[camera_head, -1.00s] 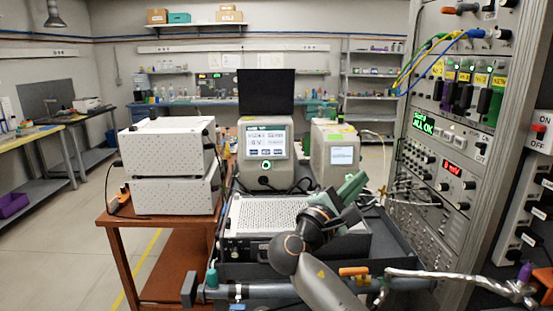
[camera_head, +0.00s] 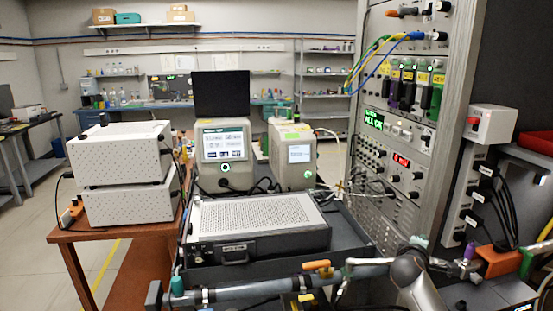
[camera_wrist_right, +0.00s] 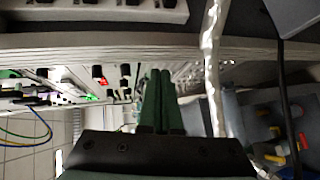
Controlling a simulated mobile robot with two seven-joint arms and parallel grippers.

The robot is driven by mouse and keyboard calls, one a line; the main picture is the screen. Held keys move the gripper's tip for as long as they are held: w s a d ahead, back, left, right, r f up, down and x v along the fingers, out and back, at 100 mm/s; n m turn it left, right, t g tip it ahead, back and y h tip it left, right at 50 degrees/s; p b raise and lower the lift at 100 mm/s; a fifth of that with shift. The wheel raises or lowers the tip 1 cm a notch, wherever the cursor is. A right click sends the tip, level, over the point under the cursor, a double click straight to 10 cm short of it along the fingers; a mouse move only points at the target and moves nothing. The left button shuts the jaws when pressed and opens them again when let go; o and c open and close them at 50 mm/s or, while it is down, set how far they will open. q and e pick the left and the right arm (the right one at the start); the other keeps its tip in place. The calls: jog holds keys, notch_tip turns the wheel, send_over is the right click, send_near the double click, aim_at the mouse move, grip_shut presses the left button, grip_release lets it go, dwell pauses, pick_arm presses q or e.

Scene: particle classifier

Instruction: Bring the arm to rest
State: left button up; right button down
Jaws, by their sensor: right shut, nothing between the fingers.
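My right arm (camera_head: 412,276) shows at the lower right of the head view, beside the instrument rack. Its gripper is hard to make out there. In the right wrist view the two green fingers of my right gripper (camera_wrist_right: 160,100) lie together, shut and empty. They point towards the rack front, which appears turned in that view. A silvery foil-wrapped pipe (camera_wrist_right: 212,70) runs close to the right of the fingers. My left gripper is in neither view.
The rack (camera_head: 345,195) with knobs and cables stands at the right. A perforated grey unit (camera_head: 258,220) sits on the dark bench, with a horizontal pipe (camera_head: 245,290) in front. White boxes (camera_head: 115,150) stand on a brown cart (camera_head: 120,230). Open floor is at the left.

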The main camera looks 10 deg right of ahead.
jog(key=w+a+r+m+t+y, duration=0.2)
jog(key=w+a+m+t+y, duration=0.15)
jog(key=a, duration=0.25)
jog(key=w+a+r+m+t+y, duration=0.2)
jog(key=w+a+m+t+y, duration=0.1)
jog(key=a+y, duration=0.25)
jog(key=s+a+f+g+y, duration=0.1)
jog(key=s+a+f, duration=0.35)
jog(key=f, duration=0.25)
jog(key=s+a+f+g+y, duration=0.1)
jog(key=s+a+f, duration=0.2)
jog(key=s+f, duration=0.35)
jog(key=s+a+f+g+y, duration=0.1)
jog(key=s+a+f, duration=0.25)
jog(key=f, duration=0.45)
jog(key=s+a+f+g, duration=0.1)
jog(key=s+a+f, duration=0.2)
jog(key=s, duration=0.5)
jog(key=s+a+f+g, duration=0.2)
jog(key=s+f, duration=0.2)
jog(key=s, duration=0.5)
jog(key=s+a+f+g+y, duration=0.1)
jog(key=s+a+f, duration=0.2)
jog(key=s, duration=0.6)
jog(key=shift+s+a+f, duration=0.25)
jog(key=shift+a+f, duration=0.05)
jog(key=shift+f, duration=0.2)
jog(key=shift+g, duration=0.25)
